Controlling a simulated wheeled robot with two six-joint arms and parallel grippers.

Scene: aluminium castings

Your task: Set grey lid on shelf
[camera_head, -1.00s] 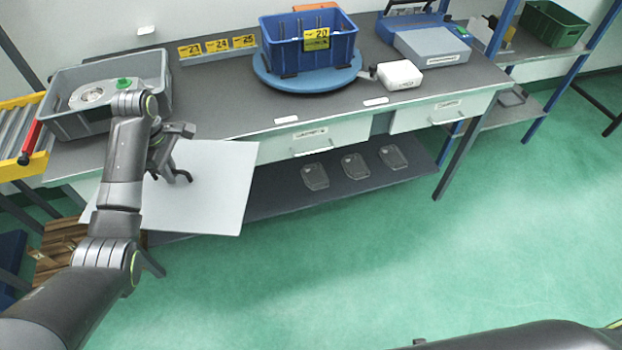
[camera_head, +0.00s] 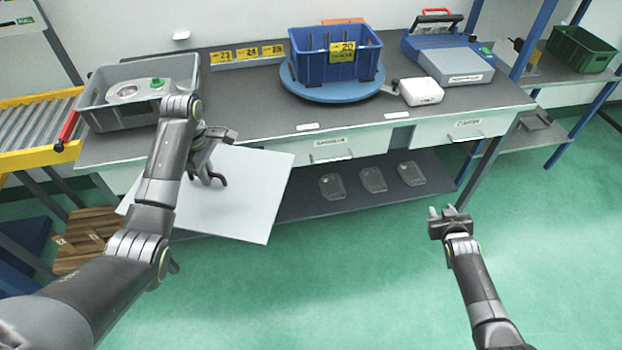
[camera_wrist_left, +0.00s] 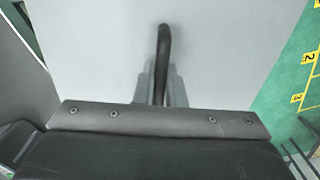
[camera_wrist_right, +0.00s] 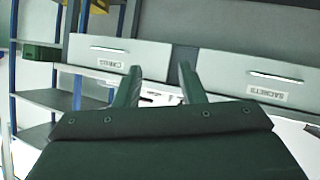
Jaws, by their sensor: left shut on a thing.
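The grey lid (camera_head: 245,208) is a flat light-grey panel with a dark handle. It hangs tilted in front of the workbench's left part in the head view. My left gripper (camera_head: 212,178) is shut on the lid's handle, which shows in the left wrist view (camera_wrist_left: 163,60). The lid (camera_wrist_left: 100,45) fills most of that view.
On the bench (camera_head: 255,110) stand a grey crate (camera_head: 125,122), a blue bin (camera_head: 308,70) on a blue turntable (camera_head: 328,92), a white box (camera_head: 421,92) and a blue-grey case (camera_head: 457,68). A roller conveyor (camera_head: 28,125) is at left. Floor in front is clear.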

